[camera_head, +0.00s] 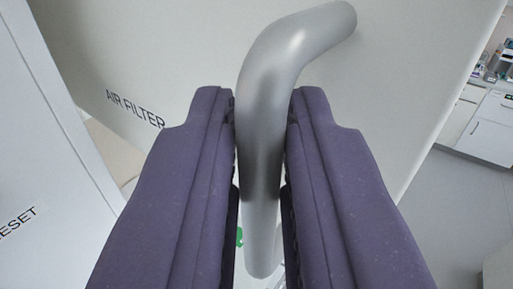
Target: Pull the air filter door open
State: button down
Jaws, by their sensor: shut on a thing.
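The air filter door (170,50) is a pale panel with the words "AIR FILTER" printed on it, across the upper middle of the view. A grey, bent metal tube handle (290,50) curves out from its upper right part and runs down. My gripper (262,140) has two purple fingers, one on each side of the handle's straight part, and is shut on it. A gap shows between the door's left edge and the white panel on the left, so the door stands at least partly open. The handle's lower end is partly hidden between the fingers.
A white panel (40,150) with a label ending in "ESET" stands at the left. White cabinets (490,125) with small items on top stand far off at the right. Grey floor (460,200) at the right looks clear.

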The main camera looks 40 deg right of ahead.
jog(key=shift+r, duration=0.2)
jog(key=c, duration=1.4)
grip_release()
jog(key=shift+o, duration=0.5)
jog(key=shift+w+a+f, duration=0.15)
jog(key=b+v, duration=0.2)
jog(key=v, duration=0.5)
jog(key=shift+s+a, duration=0.25)
jog(key=shift+s, duration=0.1)
